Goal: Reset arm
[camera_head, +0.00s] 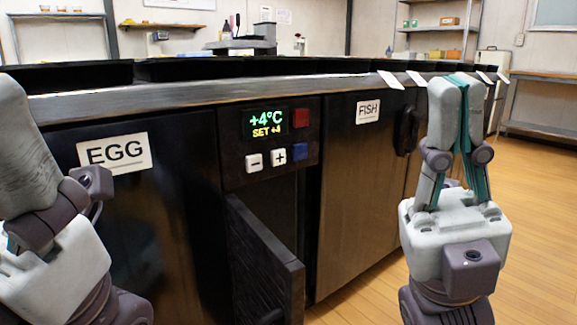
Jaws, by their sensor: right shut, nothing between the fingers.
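My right gripper (457,90) points up at the right of the head view, in front of the counter's right part. Its fingers are together with nothing between them. My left gripper (20,120) is at the left edge, in front of the counter near the EGG label (113,152). It is partly cut off by the picture's edge, so its jaw opening cannot be told. No held object shows in its visible part.
A refrigerated counter (358,220) spans the view, with a FISH label (368,111) and a +4°C display (265,123). A dark panel (265,260), seemingly a door, juts out below the display. Black trays (230,68) line the top. Wooden floor (535,230) is clear at right.

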